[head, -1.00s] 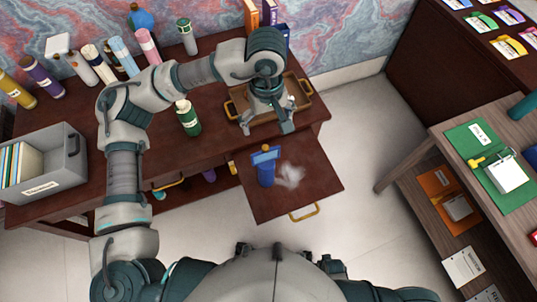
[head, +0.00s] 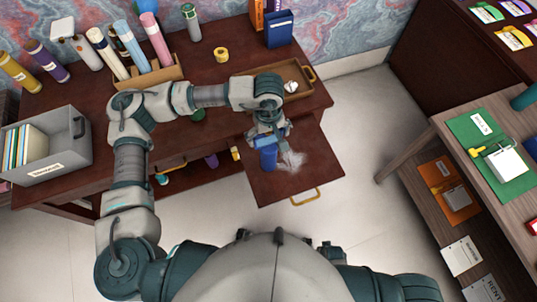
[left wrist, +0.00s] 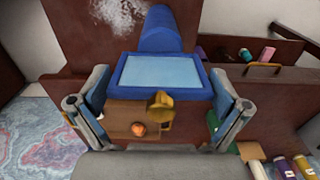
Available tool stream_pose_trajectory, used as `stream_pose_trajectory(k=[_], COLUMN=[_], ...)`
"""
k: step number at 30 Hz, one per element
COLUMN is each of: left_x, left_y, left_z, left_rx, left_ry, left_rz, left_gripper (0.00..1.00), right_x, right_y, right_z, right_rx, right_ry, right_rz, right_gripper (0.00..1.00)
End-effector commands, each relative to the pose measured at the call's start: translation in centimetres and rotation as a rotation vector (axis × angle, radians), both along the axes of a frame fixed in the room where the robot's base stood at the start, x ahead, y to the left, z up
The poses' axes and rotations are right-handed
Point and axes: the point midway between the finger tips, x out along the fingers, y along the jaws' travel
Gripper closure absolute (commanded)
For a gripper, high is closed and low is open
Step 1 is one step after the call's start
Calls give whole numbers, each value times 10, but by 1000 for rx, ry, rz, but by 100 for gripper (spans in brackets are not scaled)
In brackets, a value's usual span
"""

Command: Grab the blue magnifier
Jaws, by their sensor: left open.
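The blue magnifier (head: 268,158) stands on the brown pulled-out board (head: 310,170), partly hidden by my left gripper (head: 268,137) above it. In the left wrist view the magnifier's rectangular frame with a pale lens (left wrist: 158,72) faces the camera, and its round blue body (left wrist: 160,25) extends beyond it. My left gripper (left wrist: 158,108) is open, with one finger on each side of the frame. The fingers look apart from the frame, though contact at the right side is hard to judge. My right gripper is not in view.
A wooden tray (head: 262,86) with yellow handles sits on the desk behind the board. A white feathery patch (head: 292,160) lies beside the magnifier. A yellow handle (head: 305,196) marks the board's front edge. A grey file box (head: 78,150) stands far left.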

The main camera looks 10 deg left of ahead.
Motion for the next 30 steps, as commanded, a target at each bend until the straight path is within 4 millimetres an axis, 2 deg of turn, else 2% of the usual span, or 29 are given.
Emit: stream_pose_trajectory(k=[3, 10, 19, 30], left_x=[-1, 0, 0, 0], left_y=[0, 0, 0, -1], left_z=[-16, -18, -18, -15], left_rx=[0, -1, -1, -1], left_ry=[1, -2, 0, -2], left_rz=[1, 1, 1, 1], left_gripper=[0, 0, 75, 77], right_x=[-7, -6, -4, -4], right_y=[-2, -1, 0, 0], right_z=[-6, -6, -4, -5], right_rx=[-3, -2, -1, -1], right_ry=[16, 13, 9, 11], right_rz=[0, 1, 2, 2], right_gripper=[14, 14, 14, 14])
